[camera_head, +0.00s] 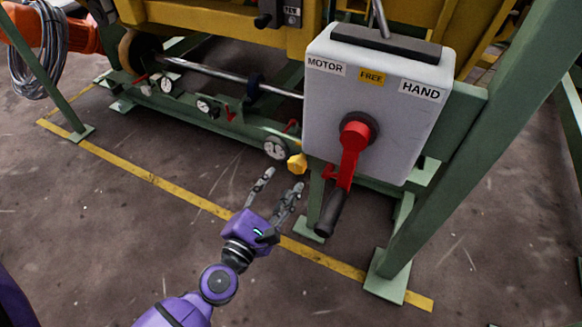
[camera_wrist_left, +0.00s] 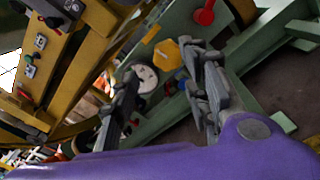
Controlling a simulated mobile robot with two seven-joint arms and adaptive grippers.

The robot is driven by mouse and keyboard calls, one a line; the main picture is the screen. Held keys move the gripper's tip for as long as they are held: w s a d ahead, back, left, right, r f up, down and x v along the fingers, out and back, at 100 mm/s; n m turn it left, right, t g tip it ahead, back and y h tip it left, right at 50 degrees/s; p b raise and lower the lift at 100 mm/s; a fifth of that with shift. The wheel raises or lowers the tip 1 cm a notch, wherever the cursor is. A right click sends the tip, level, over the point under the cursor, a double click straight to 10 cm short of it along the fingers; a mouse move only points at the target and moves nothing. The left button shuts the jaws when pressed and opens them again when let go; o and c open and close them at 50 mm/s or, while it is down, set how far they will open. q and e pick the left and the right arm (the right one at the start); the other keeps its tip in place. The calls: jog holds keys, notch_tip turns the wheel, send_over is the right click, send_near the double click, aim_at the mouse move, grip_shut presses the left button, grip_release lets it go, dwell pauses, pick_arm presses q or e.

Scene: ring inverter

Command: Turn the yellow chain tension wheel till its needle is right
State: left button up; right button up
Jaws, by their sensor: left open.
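The yellow wheel (camera_head: 297,164) is a small knob on the low green frame, just left of the grey switch box. A round white gauge (camera_head: 275,148) with a dark rim sits beside it on the left. My left gripper (camera_head: 278,184) is open and empty, with its fingers pointing up toward the wheel from just below it. In the left wrist view the wheel (camera_wrist_left: 167,53) and the gauge (camera_wrist_left: 143,78) show beyond and between the open fingers (camera_wrist_left: 165,85). The gauge's needle is too small to read. My right gripper is not in view.
The grey box (camera_head: 375,110) with MOTOR, FREE and HAND labels carries a red lever (camera_head: 350,155) hanging down right of my left gripper. Green posts (camera_head: 480,160) stand at the right. More gauges (camera_head: 205,106) line the green beam. The floor in front is clear, with a yellow line (camera_head: 160,182).

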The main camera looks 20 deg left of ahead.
aim_at(292, 166)
pick_arm(q)
jog(key=shift+m, duration=0.6)
jog(key=w, duration=0.2)
jog(key=w+p, duration=0.1)
jog(key=w, duration=0.4)
jog(key=shift+w+d+f+p, duration=0.1)
jog(key=shift+w+d+p, duration=0.25)
jog(key=shift+w+p, duration=0.05)
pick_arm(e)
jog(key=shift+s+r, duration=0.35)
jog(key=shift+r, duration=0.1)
pick_arm(q)
jog(key=shift+c, duration=0.4)
jog(key=c, duration=1)
jog(key=shift+o, duration=0.2)
jog(key=shift+m+p, duration=0.3)
jog(key=shift+m, duration=0.2)
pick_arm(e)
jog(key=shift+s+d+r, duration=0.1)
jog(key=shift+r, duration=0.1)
pick_arm(q)
jog(key=shift+a, duration=0.1)
